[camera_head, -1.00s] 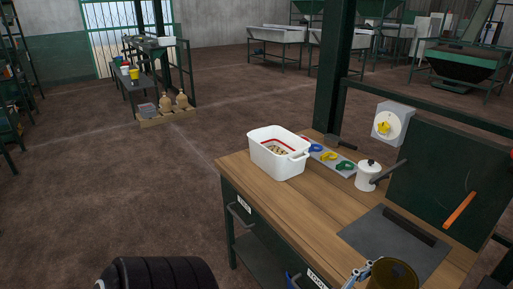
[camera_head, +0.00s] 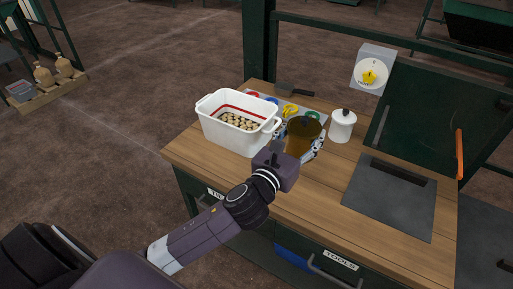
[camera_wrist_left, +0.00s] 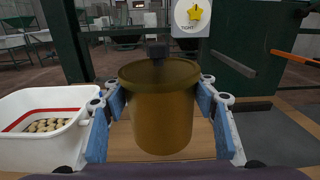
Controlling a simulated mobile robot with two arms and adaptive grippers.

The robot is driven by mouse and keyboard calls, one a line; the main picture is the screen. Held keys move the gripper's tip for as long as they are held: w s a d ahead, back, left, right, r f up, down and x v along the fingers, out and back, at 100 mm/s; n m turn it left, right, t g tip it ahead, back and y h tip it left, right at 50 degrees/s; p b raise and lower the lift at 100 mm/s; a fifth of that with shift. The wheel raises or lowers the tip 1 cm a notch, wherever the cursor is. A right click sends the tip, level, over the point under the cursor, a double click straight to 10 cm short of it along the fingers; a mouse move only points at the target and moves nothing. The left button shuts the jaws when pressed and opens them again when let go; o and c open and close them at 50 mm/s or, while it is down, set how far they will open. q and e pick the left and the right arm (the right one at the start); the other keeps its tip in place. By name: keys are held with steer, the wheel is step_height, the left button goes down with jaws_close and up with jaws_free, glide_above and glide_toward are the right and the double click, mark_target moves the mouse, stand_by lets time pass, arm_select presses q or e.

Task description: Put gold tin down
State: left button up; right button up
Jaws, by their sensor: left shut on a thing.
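The gold tin (camera_head: 301,137) is a dark gold cylinder with a dark lid and a black knob on top. My left gripper (camera_head: 302,142) is shut on it, with a finger on each side. In the left wrist view the tin (camera_wrist_left: 162,112) stands upright between the blue finger pads of the gripper (camera_wrist_left: 161,115). It is over the wooden bench (camera_head: 277,193), between the white tub and the white canister. I cannot tell whether its base touches the bench top. My right gripper is out of view.
A white tub (camera_head: 222,131) with small brown pieces inside stands just left of the tin. A white canister (camera_head: 342,127) stands to its right. A dark grey plate (camera_head: 390,197) lies on the bench's right part. The bench front is mostly clear.

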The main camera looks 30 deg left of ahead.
arm_select(q)
steer(key=w+a+r+p, duration=0.1)
steer(key=w+r, duration=0.6)
steer(key=w, duration=0.1)
steer(key=shift+w+a+f+b, duration=0.15)
steer(key=shift+f+b, duration=0.55)
steer(key=shift+f, duration=2.6)
steer(key=shift+w+a+f+b, duration=0.1)
steer(key=shift+f+b, duration=0.6)
steer(key=shift+f, duration=2.6)
steer(key=shift+w+a+f+b, duration=0.15)
steer(key=shift+f+b, duration=0.55)
steer(key=shift+f, duration=2.6)
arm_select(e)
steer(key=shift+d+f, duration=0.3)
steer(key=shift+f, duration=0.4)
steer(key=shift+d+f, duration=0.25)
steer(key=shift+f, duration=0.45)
arm_select(q)
steer(key=shift+f, duration=0.2)
steer(key=o, duration=1.8)
steer(key=shift+s, duration=0.1)
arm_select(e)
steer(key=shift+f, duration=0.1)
